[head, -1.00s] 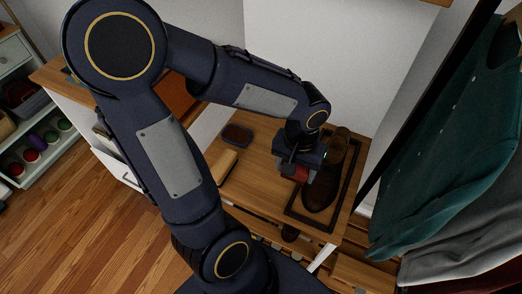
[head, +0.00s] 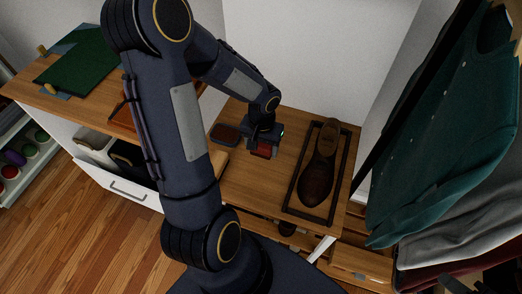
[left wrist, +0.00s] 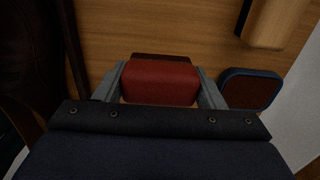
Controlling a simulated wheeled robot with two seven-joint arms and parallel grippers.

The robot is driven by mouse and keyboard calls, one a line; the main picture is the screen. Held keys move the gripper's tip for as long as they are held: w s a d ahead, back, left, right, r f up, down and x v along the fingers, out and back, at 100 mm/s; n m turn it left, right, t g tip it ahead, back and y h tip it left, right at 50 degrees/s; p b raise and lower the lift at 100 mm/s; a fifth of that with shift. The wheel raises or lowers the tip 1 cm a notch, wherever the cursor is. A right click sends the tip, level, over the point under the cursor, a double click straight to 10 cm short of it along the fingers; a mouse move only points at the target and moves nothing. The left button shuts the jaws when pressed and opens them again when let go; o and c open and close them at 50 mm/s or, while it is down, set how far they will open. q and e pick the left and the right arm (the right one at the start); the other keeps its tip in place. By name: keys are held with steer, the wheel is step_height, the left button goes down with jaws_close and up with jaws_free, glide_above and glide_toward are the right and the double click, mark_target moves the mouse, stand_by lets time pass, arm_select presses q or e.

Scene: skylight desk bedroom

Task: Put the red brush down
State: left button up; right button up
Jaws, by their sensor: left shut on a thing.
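My left gripper (head: 263,147) is shut on the red brush (head: 264,151), over the wooden bench top between the shoe and a small blue-rimmed tin. In the left wrist view the red brush (left wrist: 160,82) sits between the two fingers of my left gripper (left wrist: 160,88), with a dark edge on its far side. I cannot tell whether the brush touches the bench top (head: 237,185). My right gripper is not in view.
A brown shoe (head: 319,172) lies in a dark-framed tray (head: 291,197) on the right. The blue-rimmed tin (head: 224,133) and a light wooden block (left wrist: 268,22) are close by. Clothes (head: 440,150) hang at the right. Bare wood lies between tray and tin.

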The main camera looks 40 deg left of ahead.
mark_target(261, 152)
arm_select(q)
steer(key=shift+w+a+f, duration=0.1)
steer(key=shift+a+f, duration=0.15)
steer(key=shift+f, duration=0.05)
steer(key=shift+w+f, duration=0.1)
steer(key=shift+f, duration=1.5)
steer(key=shift+f, duration=0.25)
steer(key=o, duration=1)
steer(key=shift+r, duration=0.1)
